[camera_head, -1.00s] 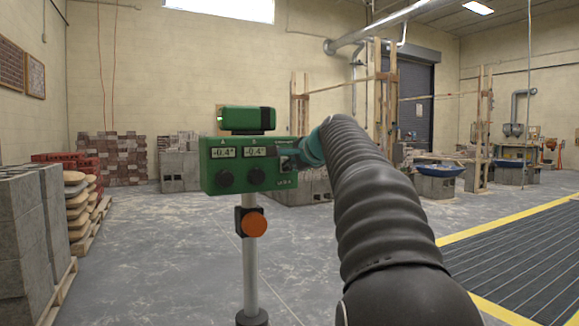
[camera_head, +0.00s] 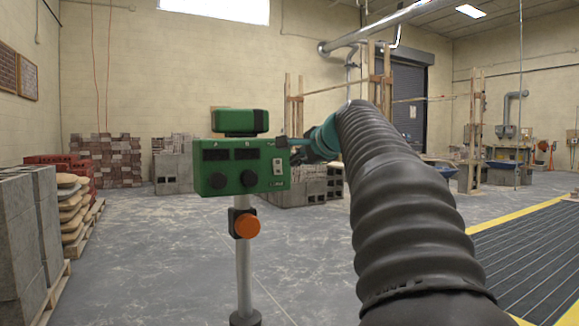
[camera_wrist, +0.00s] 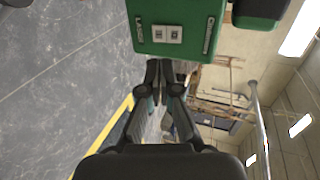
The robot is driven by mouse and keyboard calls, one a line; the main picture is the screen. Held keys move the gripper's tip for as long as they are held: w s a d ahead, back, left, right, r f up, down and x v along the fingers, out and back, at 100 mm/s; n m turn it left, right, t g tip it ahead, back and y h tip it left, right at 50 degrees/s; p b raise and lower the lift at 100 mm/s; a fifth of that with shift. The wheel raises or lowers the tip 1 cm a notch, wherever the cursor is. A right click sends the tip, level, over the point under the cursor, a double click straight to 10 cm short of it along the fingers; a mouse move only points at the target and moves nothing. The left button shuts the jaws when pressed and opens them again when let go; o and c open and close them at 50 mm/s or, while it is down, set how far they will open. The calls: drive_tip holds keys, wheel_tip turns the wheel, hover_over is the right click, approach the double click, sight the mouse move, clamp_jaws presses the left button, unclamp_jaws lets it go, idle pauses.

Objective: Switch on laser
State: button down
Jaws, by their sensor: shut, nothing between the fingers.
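The green laser unit (camera_head: 240,165) stands upright on a grey pole, with two dials and two dark display windows on its front. A small pale switch plate (camera_head: 278,166) sits at the right of that front. In the wrist view the plate (camera_wrist: 167,34) shows two small parts beside the word LASER on the green housing (camera_wrist: 185,12). My gripper (camera_wrist: 160,64) is shut and empty, its tips just off the housing edge near the plate. In the head view my gripper (camera_head: 287,142) is beside the unit's upper right corner. Whether it touches the unit cannot be told.
A green part with a black end (camera_head: 240,121) tops the unit, and an orange knob (camera_head: 246,226) sits on the pole. Block stacks (camera_head: 20,235) stand at left, more blocks (camera_head: 300,186) behind. The floor around the pole is clear.

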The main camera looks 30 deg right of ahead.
drive_tip(key=v, duration=0.6)
drive_tip(key=shift+a+r, duration=0.25)
drive_tip(key=f+m+t, duration=0.1)
drive_tip(key=m, duration=0.5)
drive_tip(key=f+m, duration=0.2)
drive_tip(key=m, duration=0.4)
drive_tip(key=s+f+m+t, duration=0.1)
drive_tip(key=m, duration=0.5)
drive_tip(key=shift+s+f+t+p, duration=0.1)
drive_tip(key=shift+f+t+p, duration=0.2)
drive_tip(key=shift+f, duration=0.1)
